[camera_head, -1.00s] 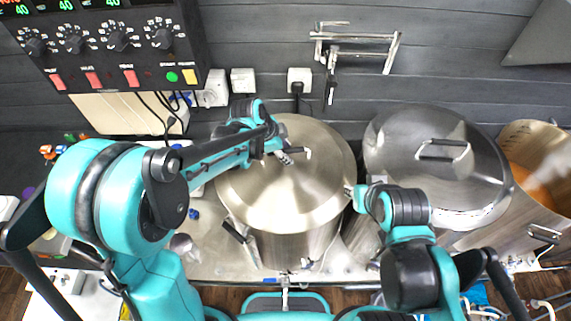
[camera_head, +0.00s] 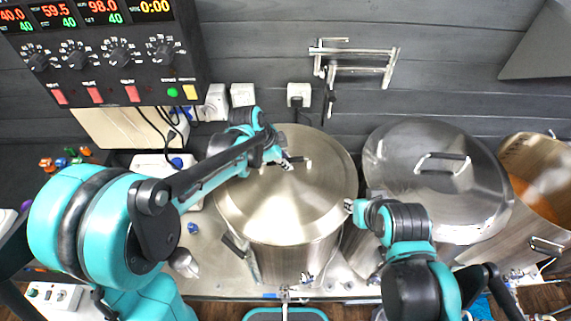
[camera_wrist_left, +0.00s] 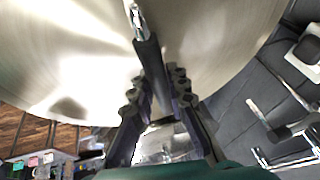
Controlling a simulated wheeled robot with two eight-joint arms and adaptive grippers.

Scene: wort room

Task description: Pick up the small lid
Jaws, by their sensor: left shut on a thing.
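The small lid (camera_head: 300,205) is a round, brushed-steel disc over the middle pot (camera_head: 300,265). I cannot tell whether it rests on the rim or is slightly raised. Its bar handle (camera_head: 303,160) has a dark grip with a shiny metal end. My left gripper (camera_head: 280,161) is at the handle. In the left wrist view, the left gripper's dark fingers (camera_wrist_left: 156,88) are closed around the handle's dark grip (camera_wrist_left: 148,58), with the lid (camera_wrist_left: 70,50) behind. My right gripper (camera_head: 353,206) is beside the right edge of this lid; its fingers are too small to read.
A second pot with a shiny lid (camera_head: 400,155) stands at the right. Beyond it is an open pot (camera_head: 548,225) with orange-brown contents. A control panel (camera_head: 105,50) is at the upper left. A wall pipe fitting (camera_head: 360,68) is behind the pots.

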